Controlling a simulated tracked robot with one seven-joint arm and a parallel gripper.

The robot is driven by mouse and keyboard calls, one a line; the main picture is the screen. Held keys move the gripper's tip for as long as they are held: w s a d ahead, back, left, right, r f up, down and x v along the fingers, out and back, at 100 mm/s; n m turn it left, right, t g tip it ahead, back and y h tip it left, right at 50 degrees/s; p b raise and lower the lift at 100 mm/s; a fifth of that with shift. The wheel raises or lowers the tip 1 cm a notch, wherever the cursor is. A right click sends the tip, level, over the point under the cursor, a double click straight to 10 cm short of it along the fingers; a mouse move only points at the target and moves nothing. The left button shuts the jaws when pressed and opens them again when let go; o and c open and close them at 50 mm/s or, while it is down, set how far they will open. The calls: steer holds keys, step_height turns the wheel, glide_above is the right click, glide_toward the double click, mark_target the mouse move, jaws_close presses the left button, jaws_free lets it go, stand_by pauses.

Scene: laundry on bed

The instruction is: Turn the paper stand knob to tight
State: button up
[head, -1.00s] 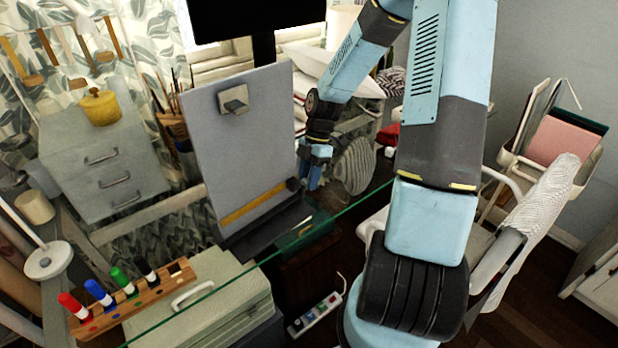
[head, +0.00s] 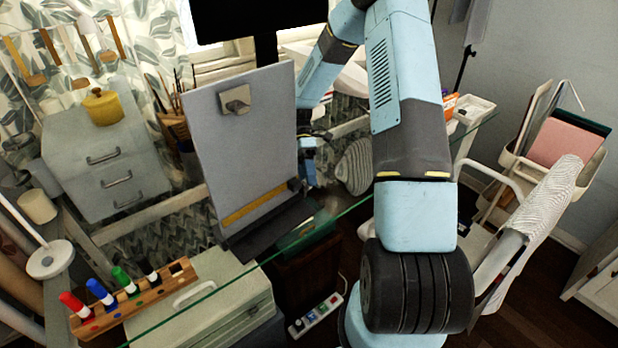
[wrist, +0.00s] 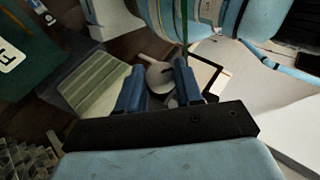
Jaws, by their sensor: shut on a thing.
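The paper stand is a tall grey board (head: 245,150) with a yellow strip along its lower front, left of my arm in the head view. A small dark knob (head: 294,184) shows at its lower right edge. A square plate with a grey lever (head: 237,106) sits near its top. My gripper (head: 308,168) is at the stand's right edge, close to the dark knob and partly hidden. In the wrist view my gripper (wrist: 160,85) has its blue fingers closed on the knob, with a grey round shape between them. The exact contact is unclear.
A glass edge (head: 340,215) crosses in front of the stand. A wooden marker rack (head: 140,300) and a pale case (head: 220,295) stand at the front left. A grey drawer unit (head: 105,160) is at the left. A white chair (head: 520,230) stands at the right.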

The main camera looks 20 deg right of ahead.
steer(key=shift+w+f+g, duration=0.1)
steer(key=shift+g, duration=0.4)
steer(key=o, duration=1)
steer(key=v, duration=1.3)
steer(key=shift+w+a, duration=0.15)
steer(key=shift+w, duration=0.3)
